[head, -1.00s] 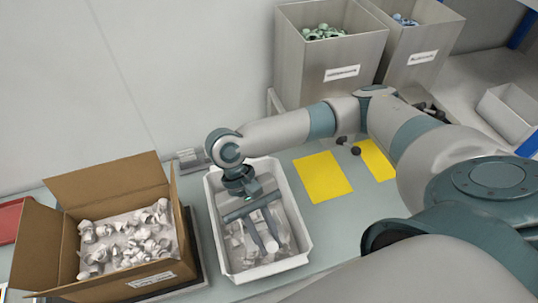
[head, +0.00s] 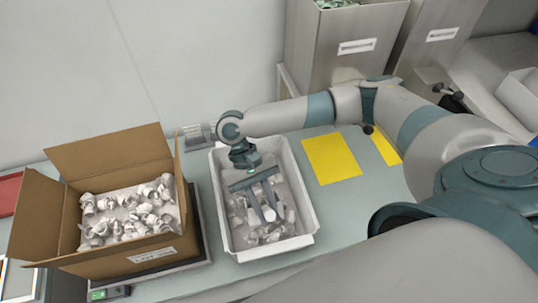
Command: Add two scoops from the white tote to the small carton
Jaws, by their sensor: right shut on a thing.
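The white tote (head: 308,238) stands on the bench in the middle of the head view, with white caps (head: 262,236) loose in it. My right gripper (head: 268,212) reaches down into the tote, its fingers among the caps. It is shut on white caps, partly hidden by the fingers; how many I cannot tell. The small carton (head: 150,254) is an open brown cardboard box left of the tote, flaps spread, with many similar white caps (head: 130,212) inside. My left gripper is not in view.
The carton sits on a dark scale (head: 195,258) with a green-lit display (head: 110,293). A yellow mat (head: 332,158) lies right of the tote, with another behind my arm. Tall grey bins (head: 345,75) stand at the back. A red tray (head: 9,192) is at far left.

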